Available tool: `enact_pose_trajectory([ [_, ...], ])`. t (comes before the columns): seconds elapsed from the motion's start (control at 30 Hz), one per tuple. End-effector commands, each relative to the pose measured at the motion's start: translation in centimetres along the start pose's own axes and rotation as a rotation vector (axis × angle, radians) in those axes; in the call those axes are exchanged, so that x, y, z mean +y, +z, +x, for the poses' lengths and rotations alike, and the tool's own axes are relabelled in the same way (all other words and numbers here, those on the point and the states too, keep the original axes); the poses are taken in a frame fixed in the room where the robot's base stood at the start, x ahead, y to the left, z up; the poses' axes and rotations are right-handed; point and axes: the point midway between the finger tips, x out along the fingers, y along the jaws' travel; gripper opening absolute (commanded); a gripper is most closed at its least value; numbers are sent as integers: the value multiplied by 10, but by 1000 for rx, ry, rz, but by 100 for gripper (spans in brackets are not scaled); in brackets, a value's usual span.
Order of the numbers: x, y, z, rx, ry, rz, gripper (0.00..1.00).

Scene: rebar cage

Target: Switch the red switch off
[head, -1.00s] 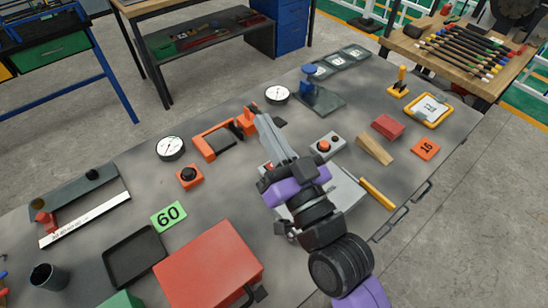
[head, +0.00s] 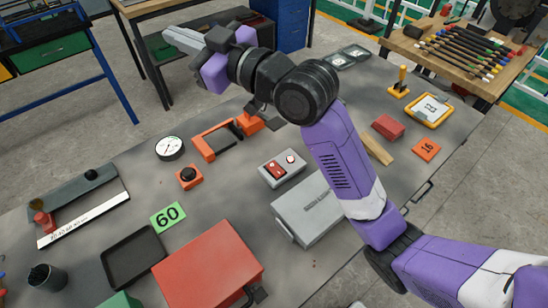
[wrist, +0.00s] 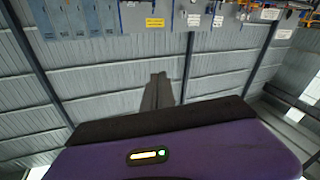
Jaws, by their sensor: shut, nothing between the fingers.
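A grey switch box (head: 271,182) lies on the grey table in the head view, with a red rocker switch (head: 277,169) on its top face. A small pale round part (head: 291,158) sits beside the rocker. Which way the rocker is tipped is too small to tell. My gripper (head: 168,36) is raised well above the table at the upper left, far from the switch box, pointing left. Its fingers are shut and empty.
A grey case (head: 312,212) lies just right of the switch box, under my arm. An orange box with a black button (head: 188,177), an orange frame (head: 205,150) and a gauge (head: 169,148) lie to the left. A red case (head: 210,265) is in front.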

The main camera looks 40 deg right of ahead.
Motion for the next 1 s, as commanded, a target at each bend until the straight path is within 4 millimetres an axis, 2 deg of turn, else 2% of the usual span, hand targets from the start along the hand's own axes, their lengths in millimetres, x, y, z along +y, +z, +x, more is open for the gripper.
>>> enact_pose_trajectory([
  [0.1,0,8,9,-96,-79,-113,0],
  [0.23,0,26,11,-225,-169,-235,0],
  [0.37,3,52,4,-378,-268,-362,0],
  [0.47,10,77,-10,-518,-352,-464,0],
  [0.57,19,106,-32,-680,-453,-566,0],
  [0.7,29,146,-80,-929,-641,-691,0],
  [0.8,27,167,-114,-1060,-786,-735,0],
  [0.9,24,179,-143,-1142,-907,-749,0],
  [1.0,25,182,-162,-1188,-986,-768,0],
])
